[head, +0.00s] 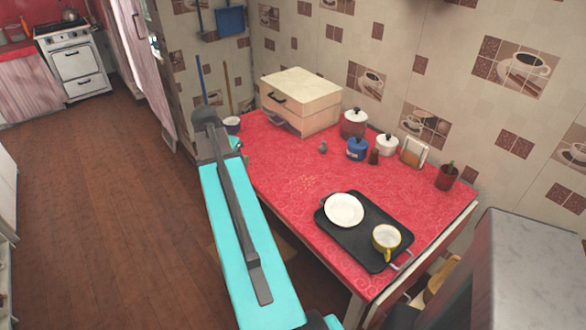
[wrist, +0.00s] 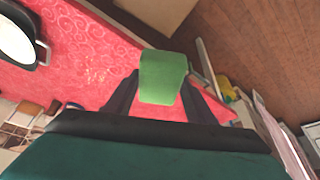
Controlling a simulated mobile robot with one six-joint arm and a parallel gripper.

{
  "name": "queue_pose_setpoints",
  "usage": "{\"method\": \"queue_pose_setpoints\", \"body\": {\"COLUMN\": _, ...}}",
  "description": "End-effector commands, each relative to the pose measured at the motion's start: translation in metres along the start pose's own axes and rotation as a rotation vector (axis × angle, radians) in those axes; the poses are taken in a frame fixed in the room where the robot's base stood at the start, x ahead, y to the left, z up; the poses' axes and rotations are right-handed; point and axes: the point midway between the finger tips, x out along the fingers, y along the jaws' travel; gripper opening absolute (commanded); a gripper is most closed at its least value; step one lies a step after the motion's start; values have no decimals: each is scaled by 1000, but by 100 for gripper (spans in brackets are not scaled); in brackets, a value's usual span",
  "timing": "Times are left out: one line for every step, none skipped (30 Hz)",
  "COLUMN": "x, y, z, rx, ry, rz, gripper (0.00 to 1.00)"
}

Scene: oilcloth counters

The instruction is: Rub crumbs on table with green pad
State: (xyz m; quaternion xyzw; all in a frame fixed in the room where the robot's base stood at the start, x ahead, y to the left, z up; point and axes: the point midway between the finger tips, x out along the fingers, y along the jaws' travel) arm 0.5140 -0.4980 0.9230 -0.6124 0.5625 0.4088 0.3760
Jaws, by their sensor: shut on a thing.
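The green pad (wrist: 162,75) is between the two dark fingers of my gripper (wrist: 159,92) in the wrist view, and the gripper is shut on it. In the head view my own arm hides most of the gripper and pad. The crumbs (head: 306,182) are a small pale scatter on the red patterned table (head: 275,160), right of my arm in the head view. In the wrist view the crumbs (wrist: 97,75) lie left of the pad, apart from it. The pad overlaps the table's edge in that picture; its height above the table is unclear.
A black tray (head: 353,243) with a white plate (head: 343,210) and a yellow cup (head: 386,238) stands right of the crumbs. A bread box (head: 300,102), blue pot (head: 357,149) and several other containers line the back. The table around the crumbs is clear.

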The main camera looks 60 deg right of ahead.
Motion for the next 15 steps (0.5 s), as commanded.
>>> {"method": "queue_pose_setpoints", "body": {"x": 10, "y": 15, "z": -10, "rx": 44, "ry": -1, "rz": 20, "gripper": 32}}
{"method": "queue_pose_setpoints", "body": {"x": 15, "y": 24, "z": -15, "rx": 69, "ry": -1, "rz": 31, "gripper": 32}}
{"method": "queue_pose_setpoints", "body": {"x": 22, "y": 36, "z": -21, "rx": 103, "ry": -1, "rz": 45, "gripper": 32}}
{"method": "queue_pose_setpoints", "body": {"x": 27, "y": 44, "z": -26, "rx": 129, "ry": -1, "rz": 56, "gripper": 32}}
{"method": "queue_pose_setpoints", "body": {"x": 32, "y": 53, "z": -30, "rx": 155, "ry": -1, "rz": 66, "gripper": 32}}
{"method": "queue_pose_setpoints", "body": {"x": 38, "y": 65, "z": -36, "rx": 188, "ry": -1, "rz": 79, "gripper": 32}}
{"method": "queue_pose_setpoints", "body": {"x": 42, "y": 74, "z": -40, "rx": 214, "ry": -1, "rz": 90, "gripper": 32}}
{"method": "queue_pose_setpoints", "body": {"x": 47, "y": 83, "z": -44, "rx": 239, "ry": -1, "rz": 101, "gripper": 32}}
{"method": "queue_pose_setpoints", "body": {"x": 53, "y": 95, "z": -49, "rx": 272, "ry": -1, "rz": 115, "gripper": 32}}
{"method": "queue_pose_setpoints", "body": {"x": 58, "y": 105, "z": -53, "rx": 296, "ry": -1, "rz": 125, "gripper": 32}}
{"method": "queue_pose_setpoints", "body": {"x": 62, "y": 113, "z": -56, "rx": 320, "ry": -1, "rz": 135, "gripper": 32}}
{"method": "queue_pose_setpoints", "body": {"x": 67, "y": 125, "z": -61, "rx": 351, "ry": 0, "rz": 147, "gripper": 32}}
{"method": "queue_pose_setpoints", "body": {"x": 70, "y": 132, "z": -63, "rx": 372, "ry": -1, "rz": 155, "gripper": 32}}
{"method": "queue_pose_setpoints", "body": {"x": 74, "y": 140, "z": -66, "rx": 392, "ry": -1, "rz": 164, "gripper": 32}}
{"method": "queue_pose_setpoints", "body": {"x": 78, "y": 149, "z": -68, "rx": 415, "ry": -1, "rz": 173, "gripper": 32}}
